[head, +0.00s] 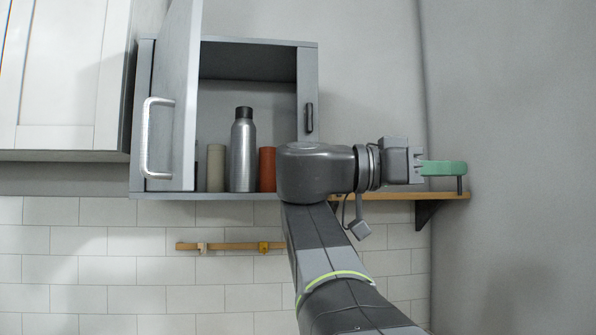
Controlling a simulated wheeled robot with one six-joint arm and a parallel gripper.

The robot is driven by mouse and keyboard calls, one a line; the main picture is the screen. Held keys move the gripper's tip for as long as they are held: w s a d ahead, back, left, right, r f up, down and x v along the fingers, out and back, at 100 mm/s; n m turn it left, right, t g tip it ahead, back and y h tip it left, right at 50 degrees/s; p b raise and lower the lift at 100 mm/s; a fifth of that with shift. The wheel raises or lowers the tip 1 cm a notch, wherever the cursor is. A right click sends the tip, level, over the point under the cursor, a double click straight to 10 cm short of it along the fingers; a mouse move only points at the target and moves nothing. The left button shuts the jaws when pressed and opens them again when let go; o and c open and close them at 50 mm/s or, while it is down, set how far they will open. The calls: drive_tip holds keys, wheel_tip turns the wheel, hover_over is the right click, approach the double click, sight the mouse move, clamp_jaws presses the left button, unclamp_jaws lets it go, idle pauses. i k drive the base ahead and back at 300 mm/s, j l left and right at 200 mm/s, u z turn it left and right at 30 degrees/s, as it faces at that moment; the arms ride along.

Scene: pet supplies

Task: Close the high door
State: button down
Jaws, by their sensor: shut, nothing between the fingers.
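The high door (181,85) is the grey door of a wall cabinet (262,45). It stands open at the cabinet's left side, swung outward toward me. A pale curved handle (148,138) is on its face. The cabinet interior is exposed through the opening. My gripper (418,165) is shut and empty, right of the cabinet and well apart from the door and handle. It points right, at a green object (445,168); I cannot tell whether they touch. My arm crosses in front of the cabinet's lower right corner.
In the cabinet stand a silver bottle (242,155), an olive cylinder (216,168) and an orange cylinder (267,169). A white cupboard (65,75) is at left. A wooden shelf (395,196) on a bracket is at right, near a side wall. A wooden rail (232,246) hangs below.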

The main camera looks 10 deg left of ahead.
sight(166, 159)
drive_tip(key=k+j+z, duration=0.1)
drive_tip(key=z, duration=0.3)
drive_tip(key=k+z, duration=0.15)
drive_tip(key=z, duration=0.3)
drive_tip(key=k+z, duration=0.15)
drive_tip(key=z, duration=0.25)
drive_tip(key=k+z, duration=0.15)
drive_tip(key=z, duration=0.25)
drive_tip(key=k+j+z, duration=0.1)
drive_tip(key=k+z, duration=0.25)
drive_tip(key=u, duration=0.45)
drive_tip(key=j+u, duration=0.1)
drive_tip(key=u, duration=0.35)
drive_tip(key=j+u, duration=0.1)
drive_tip(key=u, duration=0.35)
drive_tip(key=k+u, duration=0.1)
drive_tip(key=u, duration=0.35)
drive_tip(key=j+u, duration=0.15)
drive_tip(key=u, duration=0.8)
drive_tip(key=j+u, duration=0.1)
drive_tip(key=u, duration=0.35)
drive_tip(key=i+l, duration=0.05)
